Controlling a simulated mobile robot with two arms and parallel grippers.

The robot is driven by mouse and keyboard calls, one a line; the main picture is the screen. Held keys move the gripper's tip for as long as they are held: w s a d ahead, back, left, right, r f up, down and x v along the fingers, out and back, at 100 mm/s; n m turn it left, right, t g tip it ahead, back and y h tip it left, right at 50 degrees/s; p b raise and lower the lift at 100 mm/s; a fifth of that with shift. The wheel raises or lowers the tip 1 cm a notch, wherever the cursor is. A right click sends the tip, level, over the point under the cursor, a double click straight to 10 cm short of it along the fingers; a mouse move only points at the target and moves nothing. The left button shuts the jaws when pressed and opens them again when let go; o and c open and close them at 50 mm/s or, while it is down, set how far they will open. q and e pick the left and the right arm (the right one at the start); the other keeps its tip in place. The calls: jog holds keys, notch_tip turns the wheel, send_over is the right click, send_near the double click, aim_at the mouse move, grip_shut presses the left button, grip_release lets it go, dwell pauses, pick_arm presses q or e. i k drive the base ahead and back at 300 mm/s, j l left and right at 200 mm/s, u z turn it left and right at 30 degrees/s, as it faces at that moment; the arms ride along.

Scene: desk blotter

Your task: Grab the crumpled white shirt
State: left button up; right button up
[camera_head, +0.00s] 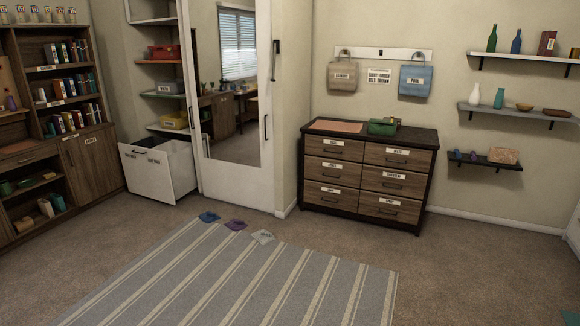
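A small pale grey-white crumpled cloth (263,237), which looks like the white shirt, lies on the floor at the far edge of the striped rug (215,285). Faint dark marks show on it, too small to read. A purple cloth (236,225) and a blue cloth (208,217) lie in a row to its left, apart from it. Neither of my grippers is in view.
A dresser (348,203) with labelled drawers stands behind, to the right of the cloths. A white bin (160,172) stands open by the mirrored door (231,180). Shelves line the left wall. A teal item (571,317) shows at bottom right. The rug and carpet are otherwise clear.

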aim_at(263, 237)
jog(key=i, duration=2.7)
